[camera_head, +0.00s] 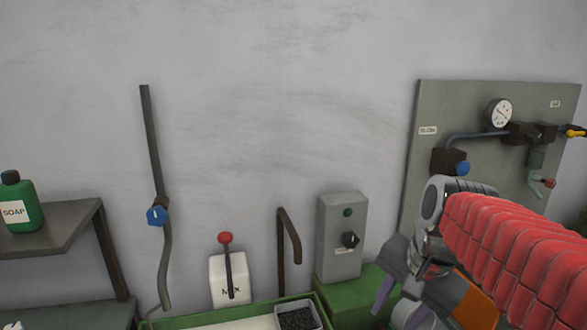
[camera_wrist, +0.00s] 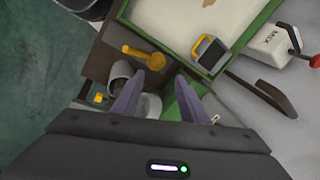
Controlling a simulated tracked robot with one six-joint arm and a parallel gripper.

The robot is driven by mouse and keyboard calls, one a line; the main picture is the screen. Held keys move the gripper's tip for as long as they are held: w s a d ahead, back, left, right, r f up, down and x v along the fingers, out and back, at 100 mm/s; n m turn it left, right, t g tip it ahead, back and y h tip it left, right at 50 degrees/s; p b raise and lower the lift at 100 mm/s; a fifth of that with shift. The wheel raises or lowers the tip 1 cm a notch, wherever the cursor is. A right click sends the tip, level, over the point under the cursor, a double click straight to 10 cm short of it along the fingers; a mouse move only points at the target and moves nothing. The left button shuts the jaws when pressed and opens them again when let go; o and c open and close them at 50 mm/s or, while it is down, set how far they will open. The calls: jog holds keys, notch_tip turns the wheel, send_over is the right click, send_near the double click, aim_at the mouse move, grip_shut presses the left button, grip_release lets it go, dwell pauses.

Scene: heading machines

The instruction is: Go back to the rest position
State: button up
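My gripper (camera_head: 425,292) is at the lower right in the head view, at the end of my red-sleeved arm, in front of a green surface and the control box. In the wrist view my gripper (camera_wrist: 157,88) has its two purple fingers spread apart, pointing down, with nothing visibly held between them. A grey cup-like thing (camera_wrist: 121,72) and a pale round thing (camera_wrist: 150,105) are near or below the fingers. I cannot tell how far below the fingers they are.
A green-rimmed tray (camera_head: 215,316) holds a small container of dark grains (camera_head: 298,319). Behind stand a MIX lever box (camera_head: 222,281) and a grey control box (camera_head: 341,235). A gauge panel (camera_head: 470,110) is on the right wall. A yellow-handled thing (camera_wrist: 143,56) lies near the fingers. The upper wall area is clear.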

jog(key=s+a+f+n+t, duration=0.1)
jog(key=s+f+n, duration=0.1)
jog(key=s+n, duration=0.2)
jog(key=s+a+f+n+t+h, duration=0.1)
jog(key=s+f+n+t, duration=0.1)
jog(key=s+n, duration=0.3)
jog(key=shift+s+f+n, duration=0.3)
jog(key=shift+s+f, duration=0.15)
jog(key=shift+s, duration=0.1)
dwell(1.1)
